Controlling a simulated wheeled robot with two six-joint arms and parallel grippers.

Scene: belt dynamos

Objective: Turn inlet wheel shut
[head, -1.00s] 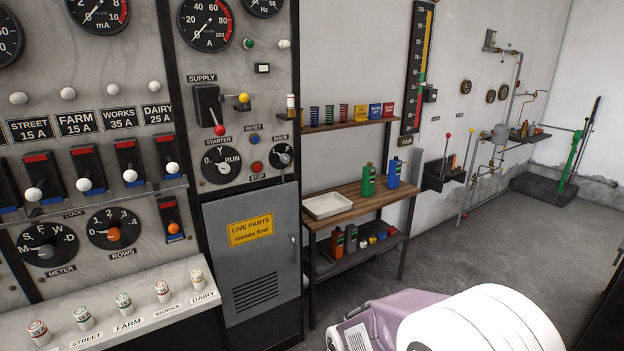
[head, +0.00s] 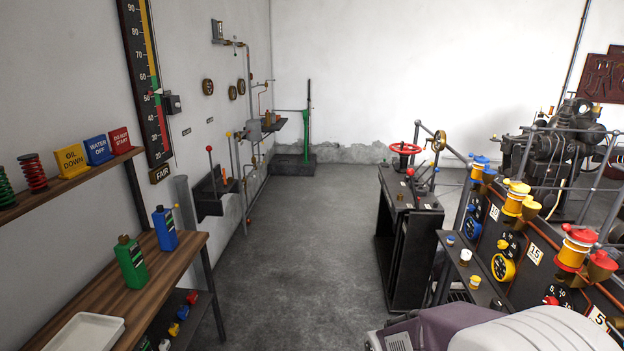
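A red handwheel (head: 403,149) lies flat on top of a dark stand in the middle right of the head view. Small round brass wheels or gauges (head: 208,87) are on the far left wall. No readable label shows which of these is the inlet wheel, and I cannot tell whether any is open or shut. Neither of my grippers is in view.
The dark stand (head: 408,240) and a sloped panel with yellow and red knobs (head: 503,272) line the right. A wooden bench (head: 165,270) with green and blue bottles is at the left. A clear grey floor aisle (head: 310,240) runs between them.

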